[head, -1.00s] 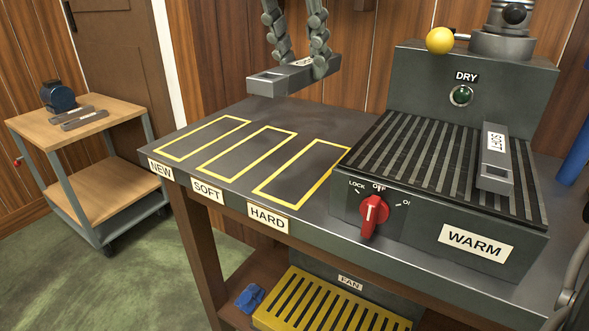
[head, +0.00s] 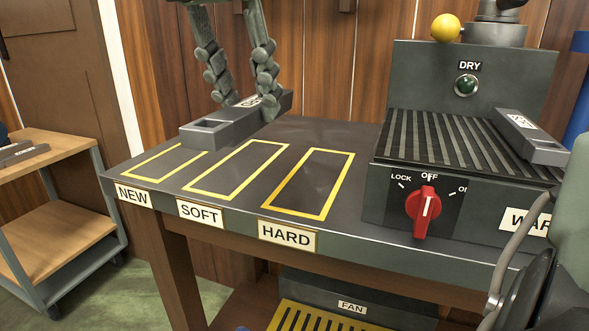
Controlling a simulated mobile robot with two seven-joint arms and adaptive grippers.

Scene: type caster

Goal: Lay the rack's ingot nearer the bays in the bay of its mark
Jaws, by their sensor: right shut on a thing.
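My right gripper (head: 243,98) comes down from the top and is shut on a grey ingot (head: 212,132). The held ingot has a recess at its near end; its white label is mostly hidden by the fingers. It appears above the far ends of the NEW bay (head: 150,163) and the SOFT bay (head: 236,170). The HARD bay (head: 312,183) is to its right. All three yellow-outlined bays look empty. A second ingot (head: 540,150) lies on the slatted rack (head: 425,140) at the right; its label read SOFT in the earlier view. My left gripper is not in view.
The rack unit has a red knob (head: 424,212) at its front and a DRY lamp (head: 466,85) at its back. A yellow ball (head: 445,27) sits on top. A wooden cart (head: 50,150) stands at the left. A yellow grille (head: 330,317) is below the bench.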

